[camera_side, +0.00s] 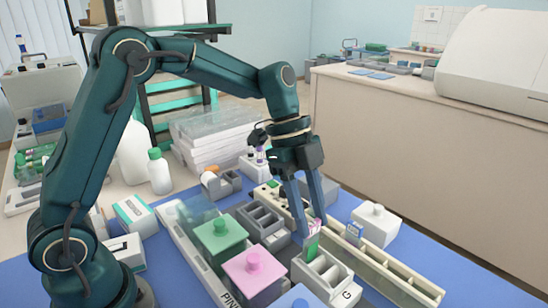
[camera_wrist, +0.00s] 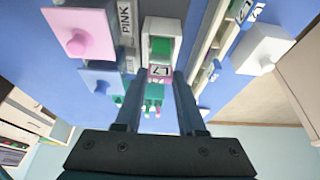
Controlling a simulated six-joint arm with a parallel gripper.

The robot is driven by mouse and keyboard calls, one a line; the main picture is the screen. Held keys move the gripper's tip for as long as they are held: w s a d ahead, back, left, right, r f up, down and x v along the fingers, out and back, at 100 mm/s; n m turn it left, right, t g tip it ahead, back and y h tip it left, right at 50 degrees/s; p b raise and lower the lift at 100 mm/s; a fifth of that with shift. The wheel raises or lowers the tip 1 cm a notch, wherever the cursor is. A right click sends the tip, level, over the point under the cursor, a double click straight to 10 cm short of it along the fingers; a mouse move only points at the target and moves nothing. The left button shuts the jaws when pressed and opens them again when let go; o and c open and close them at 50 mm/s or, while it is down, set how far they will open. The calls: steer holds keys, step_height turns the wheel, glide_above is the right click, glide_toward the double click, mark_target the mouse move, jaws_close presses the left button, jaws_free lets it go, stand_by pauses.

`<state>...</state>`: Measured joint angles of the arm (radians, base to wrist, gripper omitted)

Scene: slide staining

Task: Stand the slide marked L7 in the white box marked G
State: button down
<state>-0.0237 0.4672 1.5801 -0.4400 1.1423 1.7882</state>
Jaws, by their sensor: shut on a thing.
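My gripper (camera_side: 312,218) points down and is shut on a slide (camera_side: 312,246) with a pink label end and a green lower part. The slide stands roughly upright at the far end of the white box marked G (camera_side: 342,294). In the wrist view the slide's pink label (camera_wrist: 160,71) appears to read L7, between my fingertips (camera_wrist: 158,79). Its green part shows against the opening of the white box (camera_wrist: 177,27). I cannot tell whether its lower edge is inside the box or just above it. The box's nearer slots look empty.
Left of the box are a pink-lidded box (camera_side: 254,272), a green-lidded box (camera_side: 220,235) and a grey slotted box (camera_side: 260,220). A long cream rack (camera_side: 393,272) runs along the right, with a blue-labelled slide (camera_side: 354,231). A white lidded box (camera_side: 376,224) stands beyond it.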

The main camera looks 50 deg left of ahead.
steer(key=shift+f, duration=1.55)
steer(key=shift+f, duration=0.3)
steer(key=shift+c, duration=2.1)
jaws_free()
steer(key=shift+v, duration=2.6)
